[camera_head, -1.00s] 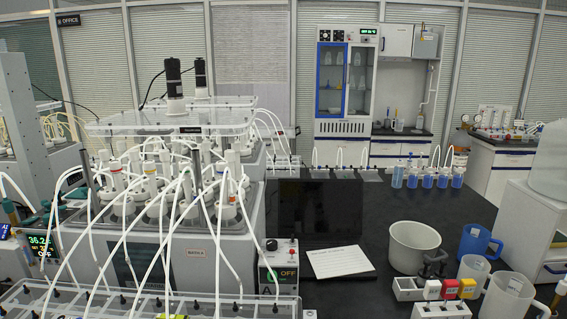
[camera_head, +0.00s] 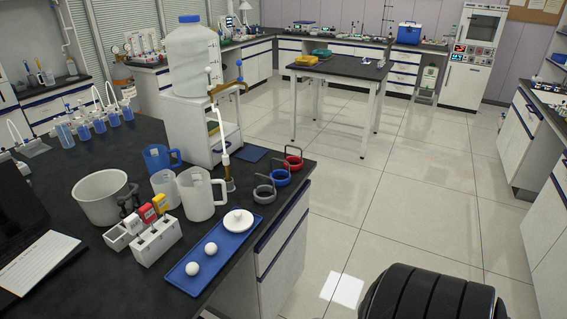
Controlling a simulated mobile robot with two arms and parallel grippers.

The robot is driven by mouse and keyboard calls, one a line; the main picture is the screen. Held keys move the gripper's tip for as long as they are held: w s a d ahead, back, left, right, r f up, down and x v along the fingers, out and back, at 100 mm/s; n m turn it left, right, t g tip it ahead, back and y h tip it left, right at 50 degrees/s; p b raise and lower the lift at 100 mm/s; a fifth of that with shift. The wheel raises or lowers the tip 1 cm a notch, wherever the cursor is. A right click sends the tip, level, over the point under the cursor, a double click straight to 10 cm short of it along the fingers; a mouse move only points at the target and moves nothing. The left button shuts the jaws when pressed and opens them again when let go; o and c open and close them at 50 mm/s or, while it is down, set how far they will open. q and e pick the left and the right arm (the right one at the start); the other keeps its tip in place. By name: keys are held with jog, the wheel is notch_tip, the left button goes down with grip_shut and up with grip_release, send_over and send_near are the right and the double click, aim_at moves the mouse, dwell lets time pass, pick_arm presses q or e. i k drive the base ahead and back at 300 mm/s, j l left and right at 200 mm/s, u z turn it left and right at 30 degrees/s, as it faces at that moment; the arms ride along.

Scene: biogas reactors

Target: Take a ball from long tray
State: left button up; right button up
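A long blue tray (camera_head: 183,277) lies on the dark bench top near its front right corner. Two white balls lie in it, one nearer (camera_head: 192,268) and one a little farther back (camera_head: 211,249). A round white piece (camera_head: 238,221) with a knob sits at the tray's far end. Neither of my grippers shows in the head view.
Beside the tray stand a white block rack (camera_head: 157,243) with coloured pieces, a white pitcher (camera_head: 198,197), a grey pot (camera_head: 101,198) and a blue mug (camera_head: 158,158). Coloured rings (camera_head: 281,177) lie right of them.

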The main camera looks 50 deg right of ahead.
aim_at(211, 249)
jog(key=z, duration=1.05)
jog(key=i+l, duration=0.1)
jog(key=l, duration=0.2)
jog(key=i+l+u, duration=0.1)
jog(key=l, duration=0.2)
jog(key=i+l, duration=0.1)
jog(key=l, duration=0.2)
